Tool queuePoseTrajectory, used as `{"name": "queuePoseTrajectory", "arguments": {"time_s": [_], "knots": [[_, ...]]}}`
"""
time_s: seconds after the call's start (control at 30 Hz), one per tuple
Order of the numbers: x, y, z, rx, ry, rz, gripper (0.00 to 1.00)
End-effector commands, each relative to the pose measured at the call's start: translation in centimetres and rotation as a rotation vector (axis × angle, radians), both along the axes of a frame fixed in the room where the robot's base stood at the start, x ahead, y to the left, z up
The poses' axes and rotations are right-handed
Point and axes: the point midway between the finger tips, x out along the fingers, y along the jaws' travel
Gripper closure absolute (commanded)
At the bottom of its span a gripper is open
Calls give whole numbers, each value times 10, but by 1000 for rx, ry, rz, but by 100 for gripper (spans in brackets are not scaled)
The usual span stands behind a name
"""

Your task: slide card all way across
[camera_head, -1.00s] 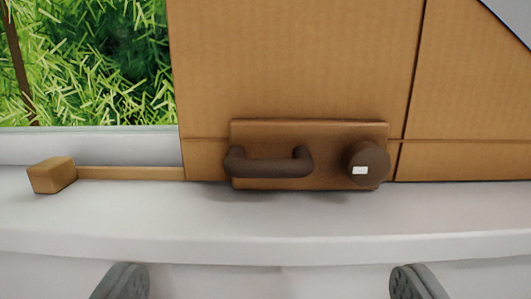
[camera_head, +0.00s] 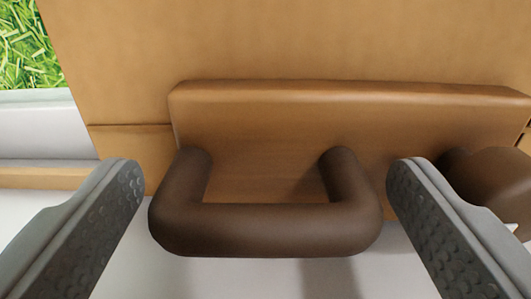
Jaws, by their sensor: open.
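The card (camera_head: 290,40) is a tan, cardboard-like panel standing upright and filling the upper part of the view. A brown block (camera_head: 260,115) is fixed to its lower part. A dark brown U-shaped handle (camera_head: 265,230) sticks out from the block towards me. My gripper (camera_head: 262,185) is open, with one grey finger to the left of the handle and the other to its right. Gaps show between both fingers and the handle. A dark round knob (camera_head: 495,180) sits right of the handle, partly hidden behind the right finger.
A pale ledge (camera_head: 130,265) lies below the card. A thin wooden rail (camera_head: 40,177) runs left from the card's lower edge. Green grass (camera_head: 30,50) shows through the opening at upper left.

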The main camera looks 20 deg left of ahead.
Motion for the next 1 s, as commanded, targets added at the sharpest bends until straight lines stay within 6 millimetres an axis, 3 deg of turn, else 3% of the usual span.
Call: {"name": "queuePoseTrajectory", "arguments": {"time_s": [0.37,0.67,0.8,1.0], "knots": [[4,1,0,0,1,0,13],[4,1,0,0,0,0,72],[3,6,0,1,0,1,72],[-3,30,1,1,-2,3,72]]}}
